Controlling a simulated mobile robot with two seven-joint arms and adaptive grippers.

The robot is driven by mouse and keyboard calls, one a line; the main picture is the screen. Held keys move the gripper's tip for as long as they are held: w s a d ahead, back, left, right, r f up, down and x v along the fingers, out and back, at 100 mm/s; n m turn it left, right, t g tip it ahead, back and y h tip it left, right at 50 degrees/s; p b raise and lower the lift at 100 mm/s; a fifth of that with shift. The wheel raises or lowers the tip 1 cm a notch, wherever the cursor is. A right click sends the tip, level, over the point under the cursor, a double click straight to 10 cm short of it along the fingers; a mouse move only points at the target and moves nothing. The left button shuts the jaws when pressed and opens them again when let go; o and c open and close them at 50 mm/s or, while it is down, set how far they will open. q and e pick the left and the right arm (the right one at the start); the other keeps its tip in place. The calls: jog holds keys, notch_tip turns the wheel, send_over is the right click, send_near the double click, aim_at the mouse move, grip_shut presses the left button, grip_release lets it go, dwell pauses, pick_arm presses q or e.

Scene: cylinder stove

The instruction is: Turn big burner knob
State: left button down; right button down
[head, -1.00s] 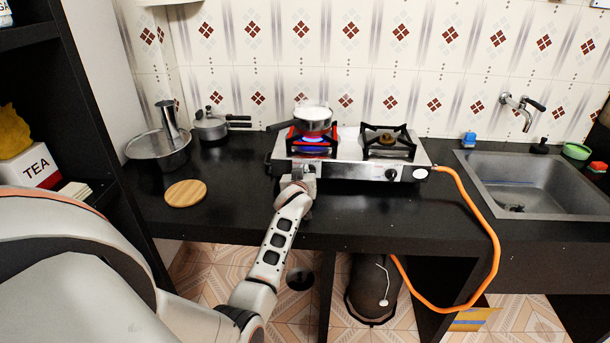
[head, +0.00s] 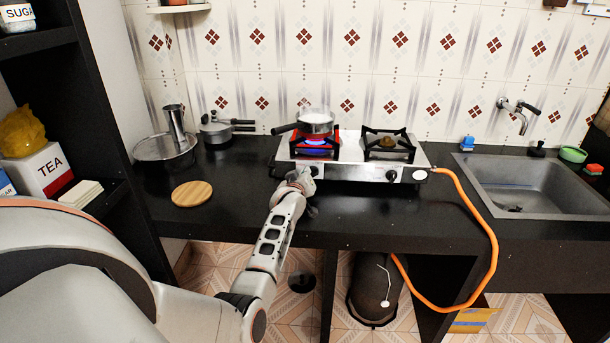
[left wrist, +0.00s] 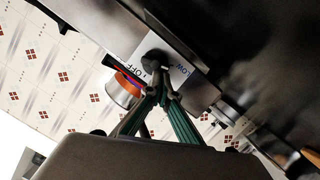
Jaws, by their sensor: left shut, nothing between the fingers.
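The silver two-burner stove (head: 350,170) stands on the black counter. A lit burner with blue flame (head: 314,152) glows under a saucepan (head: 316,122) on its left side. My left gripper (head: 303,178) is at the stove's front panel on the left, hiding the left knob in the head view. In the left wrist view, a dark knob (left wrist: 154,62) sits beside the OFF and LOW labels. My gripper's fingertips (left wrist: 160,92) are shut and empty close to this knob; I cannot tell if they touch it. My right gripper is not in view.
The right burner (head: 387,143) is unlit, with its own knob (head: 392,176) below. An orange hose (head: 490,220) runs from the stove's right end. A wooden board (head: 192,193) and a lidded pan (head: 165,150) lie left. A sink (head: 525,185) is right.

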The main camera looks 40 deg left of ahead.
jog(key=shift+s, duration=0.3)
pick_arm(q)
jog(key=shift+f, duration=0.1)
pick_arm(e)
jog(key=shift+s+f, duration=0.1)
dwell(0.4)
